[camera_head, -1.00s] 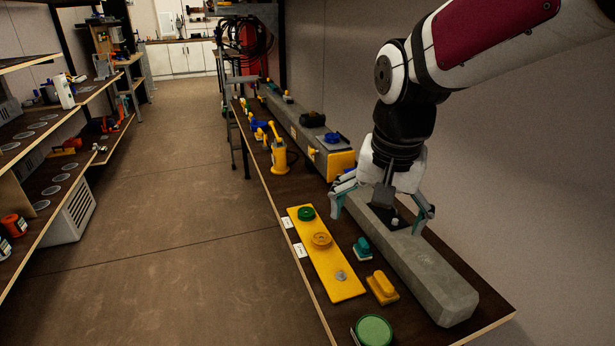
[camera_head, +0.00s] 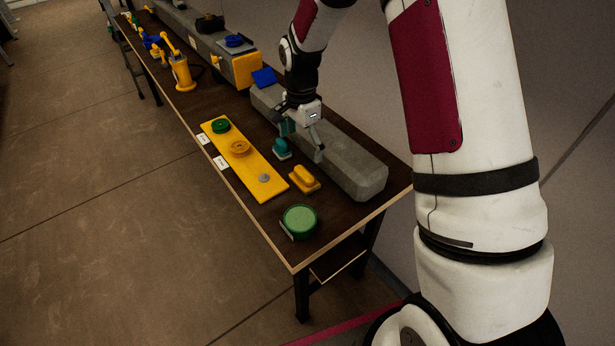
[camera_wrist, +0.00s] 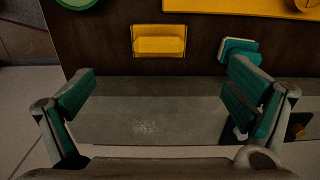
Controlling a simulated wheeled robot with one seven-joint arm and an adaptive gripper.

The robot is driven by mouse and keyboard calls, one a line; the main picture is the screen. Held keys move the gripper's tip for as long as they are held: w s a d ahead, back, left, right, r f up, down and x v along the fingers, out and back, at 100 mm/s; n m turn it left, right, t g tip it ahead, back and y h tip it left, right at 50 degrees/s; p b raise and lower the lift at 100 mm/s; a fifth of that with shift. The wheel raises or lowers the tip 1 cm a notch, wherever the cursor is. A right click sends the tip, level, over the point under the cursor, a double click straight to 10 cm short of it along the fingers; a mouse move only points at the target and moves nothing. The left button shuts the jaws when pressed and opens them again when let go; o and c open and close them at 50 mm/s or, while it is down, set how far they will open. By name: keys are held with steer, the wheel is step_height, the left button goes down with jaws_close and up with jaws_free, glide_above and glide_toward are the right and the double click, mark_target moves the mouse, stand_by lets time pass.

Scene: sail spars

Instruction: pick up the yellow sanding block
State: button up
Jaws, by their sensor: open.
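The yellow sanding block (camera_head: 304,179) lies on the dark bench top between the yellow board and the grey spar. In the wrist view the yellow sanding block (camera_wrist: 159,41) sits at the upper middle, beyond the spar and ahead of the fingers. My gripper (camera_head: 303,140) hangs over the grey spar, behind the block in the head view. In the wrist view my gripper (camera_wrist: 165,98) has its two teal-padded fingers wide apart, with nothing held between them.
The grey spar (camera_head: 357,170) lies along the bench under my gripper. A teal block (camera_head: 282,149) is close to the yellow one. A yellow board (camera_head: 262,183) with round pieces lies left, and a green disc (camera_head: 299,221) is near the front edge.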

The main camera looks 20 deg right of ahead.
mark_target(304, 172)
steer(key=f, duration=1.1)
steer(key=shift+d+f+p, duration=0.2)
steer(key=shift+f+p, duration=0.1)
steer(key=shift+p, duration=0.05)
steer(key=shift+s, duration=0.1)
steer(key=c, duration=2.2)
step_height(304, 172, up, 10)
steer(key=shift+r, duration=0.1)
steer(key=o, duration=1.1)
steer(key=shift+c, duration=1.4)
